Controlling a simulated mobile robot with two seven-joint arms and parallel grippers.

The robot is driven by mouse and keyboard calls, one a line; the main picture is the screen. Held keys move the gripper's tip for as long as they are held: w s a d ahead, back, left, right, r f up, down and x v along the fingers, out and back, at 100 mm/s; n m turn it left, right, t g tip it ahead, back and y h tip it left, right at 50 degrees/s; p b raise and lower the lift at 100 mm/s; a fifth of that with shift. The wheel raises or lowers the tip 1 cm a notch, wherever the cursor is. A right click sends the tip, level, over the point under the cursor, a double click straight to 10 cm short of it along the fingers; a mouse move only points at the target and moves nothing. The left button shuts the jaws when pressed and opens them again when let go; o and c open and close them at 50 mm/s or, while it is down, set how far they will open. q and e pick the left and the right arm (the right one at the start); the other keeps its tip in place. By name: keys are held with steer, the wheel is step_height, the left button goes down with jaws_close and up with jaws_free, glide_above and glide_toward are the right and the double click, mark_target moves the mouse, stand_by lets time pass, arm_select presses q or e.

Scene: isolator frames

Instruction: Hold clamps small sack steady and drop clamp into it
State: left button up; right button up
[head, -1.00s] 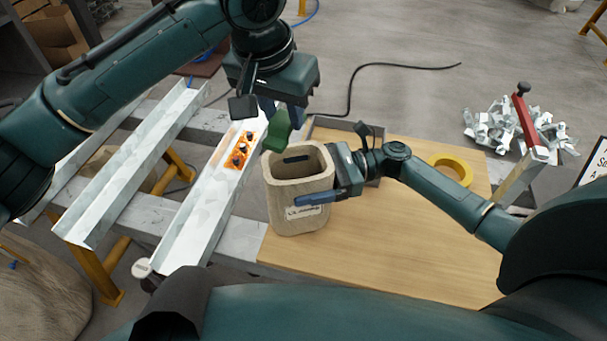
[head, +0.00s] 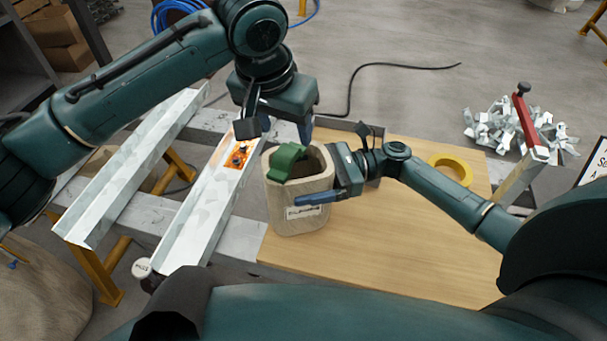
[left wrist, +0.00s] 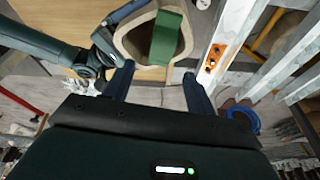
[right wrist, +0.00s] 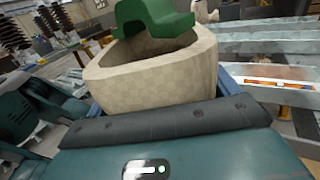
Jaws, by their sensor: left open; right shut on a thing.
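The clamps small sack (head: 297,205) is a beige open-topped sack with a small label, standing upright at the left end of the wooden board. My right gripper (head: 325,190) is shut on it at its right side; the sack also fills the right wrist view (right wrist: 150,82). The green clamp (head: 287,162) is at the sack's mouth, partly above the rim, in the head view. It also shows over the opening in the left wrist view (left wrist: 167,40) and above the rim in the right wrist view (right wrist: 155,18). My left gripper (head: 278,130) is open above and behind the sack, apart from the clamp.
A yellow tape roll (head: 452,168) lies on the wooden board (head: 400,235). Metal channels (head: 205,205) with an orange level (head: 238,158) lie to the left. A pile of metal pieces (head: 495,125) and a red-handled tool (head: 528,125) are at the right.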

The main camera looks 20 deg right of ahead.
arm_select(q)
steer(key=v, duration=1.2)
stand_by(1.1)
glide_toward(287, 151)
steer(key=f, duration=0.3)
steer(key=shift+s+a, duration=0.1)
steer(key=shift+a, duration=0.15)
steer(key=shift+w+d+x, duration=0.1)
steer(key=shift+d+x, duration=0.05)
steer(key=shift+x, duration=0.85)
steer(key=shift+w+d+x, duration=0.15)
steer(key=shift+x, duration=0.8)
steer(key=shift+w+d+x, duration=0.1)
steer(key=shift+d+x, duration=0.05)
steer(key=shift+x, duration=0.85)
steer(key=shift+r, duration=0.2)
steer(key=shift+c, duration=0.6)
